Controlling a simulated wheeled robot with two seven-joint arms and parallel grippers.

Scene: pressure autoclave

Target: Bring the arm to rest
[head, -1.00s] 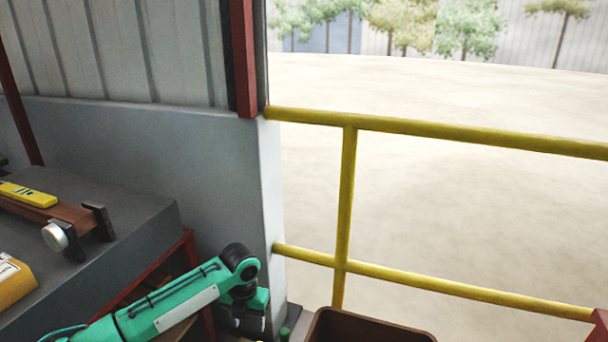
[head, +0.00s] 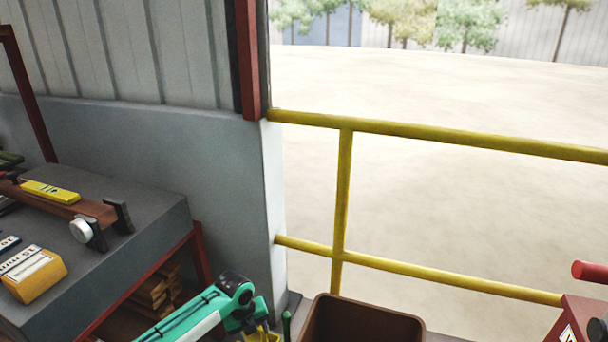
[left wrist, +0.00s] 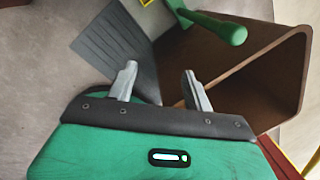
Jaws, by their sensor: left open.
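My left arm (head: 205,312) is green and comes in low at the left of the head view, beside the grey bench. Its gripper is cut off by the bottom edge there. In the left wrist view my left gripper (left wrist: 160,84) is open, with two grey fingers apart and nothing between them. Beyond the fingers are a dark ribbed plate (left wrist: 115,45) and the brown bin (left wrist: 255,65). My right gripper is in neither view.
The brown bin (head: 360,322) stands below the yellow railing (head: 345,200). The grey bench (head: 150,225) at left holds a yellow box (head: 35,275) and a clamp-like tool (head: 85,215). A red object (head: 575,320) is at lower right. A green handle (left wrist: 215,28) stands by the bin.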

